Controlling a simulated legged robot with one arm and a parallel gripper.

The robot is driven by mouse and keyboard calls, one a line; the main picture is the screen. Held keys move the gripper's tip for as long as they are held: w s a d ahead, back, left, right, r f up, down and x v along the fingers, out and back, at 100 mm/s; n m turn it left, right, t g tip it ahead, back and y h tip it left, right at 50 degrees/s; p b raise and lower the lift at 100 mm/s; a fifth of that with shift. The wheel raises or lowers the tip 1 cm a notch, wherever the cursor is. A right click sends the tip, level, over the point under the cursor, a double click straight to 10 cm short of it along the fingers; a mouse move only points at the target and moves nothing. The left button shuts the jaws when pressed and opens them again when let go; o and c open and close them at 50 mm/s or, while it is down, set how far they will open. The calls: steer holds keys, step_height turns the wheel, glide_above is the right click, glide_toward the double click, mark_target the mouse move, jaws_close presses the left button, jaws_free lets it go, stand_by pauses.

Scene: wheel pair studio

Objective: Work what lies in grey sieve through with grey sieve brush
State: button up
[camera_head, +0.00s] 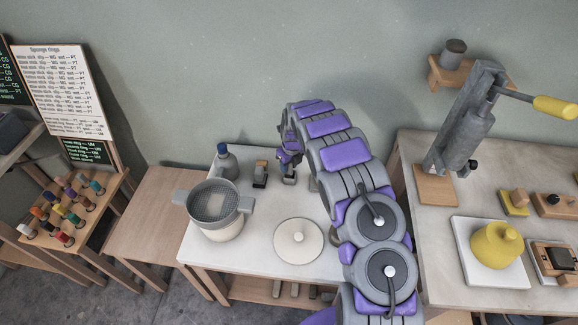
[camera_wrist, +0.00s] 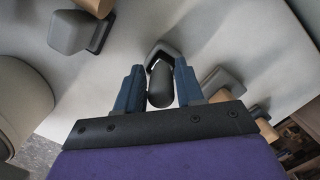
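The grey sieve (camera_head: 212,200), with two side lugs, sits on top of a pale bucket (camera_head: 220,229) on the left of the white-topped table. Its mesh shows, but I cannot tell what lies in it. My gripper (camera_head: 290,172) is low over the back of the table, right of the sieve. In the wrist view, the two blue fingers of my gripper (camera_wrist: 160,88) stand on either side of a dark grey rounded handle (camera_wrist: 160,86), apparently that of the grey sieve brush. A grey angled piece (camera_wrist: 163,50) is just beyond it. I cannot tell whether the fingers press on the handle.
A right-hand table carries a lever press (camera_head: 466,125) and a yellow pot (camera_head: 496,245).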

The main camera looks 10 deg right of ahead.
steer(key=shift+d+r, duration=0.15)
steer(key=shift+r, duration=0.8)
jaws_close()
stand_by(0.3)
steer(key=shift+r+p, duration=1.25)
steer(key=shift+r, duration=1.8)
